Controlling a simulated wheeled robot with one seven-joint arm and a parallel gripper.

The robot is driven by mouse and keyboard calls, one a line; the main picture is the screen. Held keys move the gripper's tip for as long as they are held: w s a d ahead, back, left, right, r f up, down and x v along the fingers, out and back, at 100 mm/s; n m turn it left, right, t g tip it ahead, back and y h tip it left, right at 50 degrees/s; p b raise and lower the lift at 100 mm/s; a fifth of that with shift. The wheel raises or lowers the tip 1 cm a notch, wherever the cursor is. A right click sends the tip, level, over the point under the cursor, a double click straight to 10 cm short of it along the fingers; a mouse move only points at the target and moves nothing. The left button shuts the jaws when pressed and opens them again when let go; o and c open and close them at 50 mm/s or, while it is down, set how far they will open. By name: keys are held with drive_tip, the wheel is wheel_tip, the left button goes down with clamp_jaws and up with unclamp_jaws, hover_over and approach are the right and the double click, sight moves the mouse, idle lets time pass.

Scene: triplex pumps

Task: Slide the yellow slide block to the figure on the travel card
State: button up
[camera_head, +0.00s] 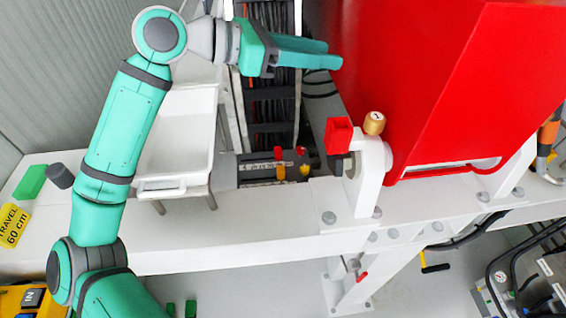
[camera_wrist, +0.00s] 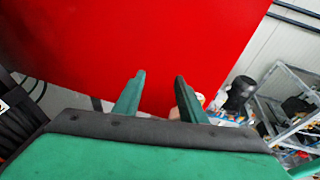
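The yellow travel card (camera_head: 14,226) lies at the left end of the white beam and reads "TRAVEL 60 cm". A small yellow piece (camera_head: 280,173), apparently the slide block, sits on a dark grey slide unit (camera_head: 228,172) with pale scale strips, near the middle of the head view. The scale figures are too small to read. My gripper (camera_head: 336,56) is high above and behind the slide unit, beside the red housing. In the wrist view its two fingers (camera_wrist: 160,80) stand apart with nothing held between them. The slide block does not show in the wrist view.
A big red housing (camera_head: 430,80) fills the right. A red block (camera_head: 339,135) and brass knob (camera_head: 374,122) top a white bracket right of the slide. A white tray (camera_head: 175,135) stands left of it. A green block (camera_head: 30,181) and grey cylinder (camera_head: 60,176) lie near the card.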

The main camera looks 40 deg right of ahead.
drive_tip(key=s+d+f+m+t+y, duration=0.1)
drive_tip(key=d+f+y, duration=0.25)
drive_tip(key=f, duration=0.35)
drive_tip(key=m+t+y, duration=0.1)
drive_tip(key=t+y, duration=0.4)
drive_tip(key=y, duration=0.6)
approach(280, 168)
drive_tip(key=shift+h, duration=0.25)
wheel_tip(280, 168, down, 8)
drive_tip(key=shift+a+f, duration=0.15)
drive_tip(key=shift+f, duration=0.1)
clamp_jaws()
